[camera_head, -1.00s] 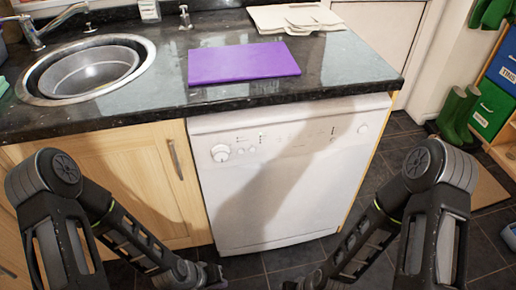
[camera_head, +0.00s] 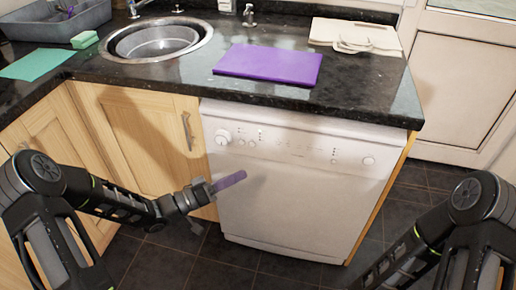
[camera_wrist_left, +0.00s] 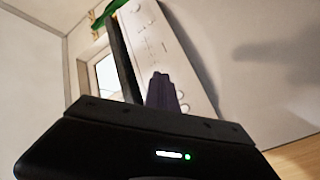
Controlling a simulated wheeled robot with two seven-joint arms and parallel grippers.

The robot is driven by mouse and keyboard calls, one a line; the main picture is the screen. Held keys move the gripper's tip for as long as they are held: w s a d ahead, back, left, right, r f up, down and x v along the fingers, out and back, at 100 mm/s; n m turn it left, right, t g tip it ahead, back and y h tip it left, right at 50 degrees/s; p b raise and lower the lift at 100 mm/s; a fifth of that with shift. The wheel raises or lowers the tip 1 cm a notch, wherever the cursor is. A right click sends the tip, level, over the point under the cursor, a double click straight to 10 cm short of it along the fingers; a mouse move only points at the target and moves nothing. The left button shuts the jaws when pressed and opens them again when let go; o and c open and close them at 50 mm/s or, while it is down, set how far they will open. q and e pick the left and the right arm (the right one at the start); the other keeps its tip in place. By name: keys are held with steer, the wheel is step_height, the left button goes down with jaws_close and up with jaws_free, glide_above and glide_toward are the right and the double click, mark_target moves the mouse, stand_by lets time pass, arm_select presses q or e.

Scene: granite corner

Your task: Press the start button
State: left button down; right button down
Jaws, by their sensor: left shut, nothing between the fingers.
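The white dishwasher (camera_head: 290,195) stands under the counter. Its control panel (camera_head: 300,145) has a round dial (camera_head: 222,137) at the left, small buttons beside it, and round controls (camera_head: 368,161) towards the right. I cannot tell which one is the start button. My left gripper (camera_head: 240,177) has purple fingers, shut and empty, in front of the dishwasher door's left part, below the panel in the picture. In the left wrist view the shut fingers (camera_wrist_left: 162,90) point up towards the tilted control panel (camera_wrist_left: 150,40). They seem apart from it. My right arm shows at lower right, but its gripper is outside the picture.
The dark granite counter (camera_head: 170,82) overhangs the dishwasher. On it are a purple board (camera_head: 268,65), pale boards (camera_head: 355,36) and a round sink (camera_head: 158,40). Wooden cabinets (camera_head: 150,130) stand at the left. The tiled floor in front is clear.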

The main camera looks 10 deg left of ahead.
mark_target(252, 144)
arm_select(q)
steer(key=shift+s+r+n, duration=0.1)
steer(key=shift+r+n, duration=0.15)
steer(key=shift+n, duration=0.05)
steer(key=shift+w, duration=0.2)
steer(key=shift+w+d+b, duration=0.15)
steer(key=shift+w+b, duration=0.6)
steer(key=shift+w, duration=1.4)
steer(key=shift+w+d+b, duration=0.1)
steer(key=shift+w+b, duration=0.65)
steer(key=shift+w, duration=1.35)
steer(key=shift+w, duration=0.15)
steer(key=shift+w, duration=0.25)
